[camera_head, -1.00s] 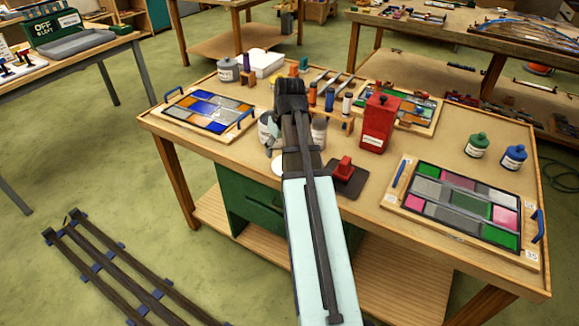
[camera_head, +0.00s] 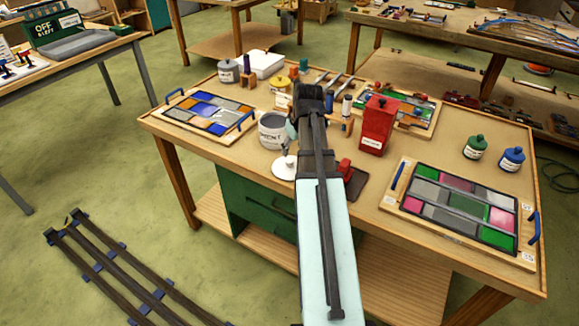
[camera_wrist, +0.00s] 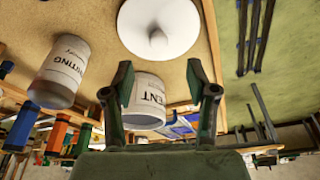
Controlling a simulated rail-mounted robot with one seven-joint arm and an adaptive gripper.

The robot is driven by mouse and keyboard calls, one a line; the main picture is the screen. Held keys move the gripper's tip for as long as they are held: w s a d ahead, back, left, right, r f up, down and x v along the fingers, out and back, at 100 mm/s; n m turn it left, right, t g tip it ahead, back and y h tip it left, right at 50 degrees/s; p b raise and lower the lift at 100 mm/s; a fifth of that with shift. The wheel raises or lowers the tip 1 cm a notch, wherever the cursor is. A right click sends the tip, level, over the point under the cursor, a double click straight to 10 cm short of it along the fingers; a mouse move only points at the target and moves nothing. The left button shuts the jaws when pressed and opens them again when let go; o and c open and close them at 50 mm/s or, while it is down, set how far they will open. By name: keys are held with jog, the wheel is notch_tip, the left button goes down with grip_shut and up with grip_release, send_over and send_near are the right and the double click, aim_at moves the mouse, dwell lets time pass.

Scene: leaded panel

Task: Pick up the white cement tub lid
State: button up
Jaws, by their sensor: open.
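The white cement tub lid (camera_head: 284,168) lies flat near the front edge of the table, partly covered by my arm in the head view. In the wrist view the lid (camera_wrist: 158,28) is a white disc with a central knob, beyond my fingertips. The cement tub (camera_head: 272,131) stands just behind the lid, without a lid on it; its labelled side shows in the wrist view (camera_wrist: 146,98). My gripper (camera_wrist: 160,85) is open and empty, with its fingers either side of the tub in the picture. The gripper's fingers are mostly hidden by the arm in the head view.
A second labelled tub (camera_wrist: 62,72) stands beside the cement tub in the wrist view. A red can (camera_head: 377,125) stands right of my arm. Leaded panels lie at the left (camera_head: 208,111) and right (camera_head: 462,206). A red-handled block on a dark pad sits right of my arm.

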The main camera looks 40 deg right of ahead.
aim_at(290, 161)
jog(key=shift+p+x, duration=1.15)
jog(key=shift+x, duration=3.1)
jog(key=shift+d, duration=0.1)
grip_shut()
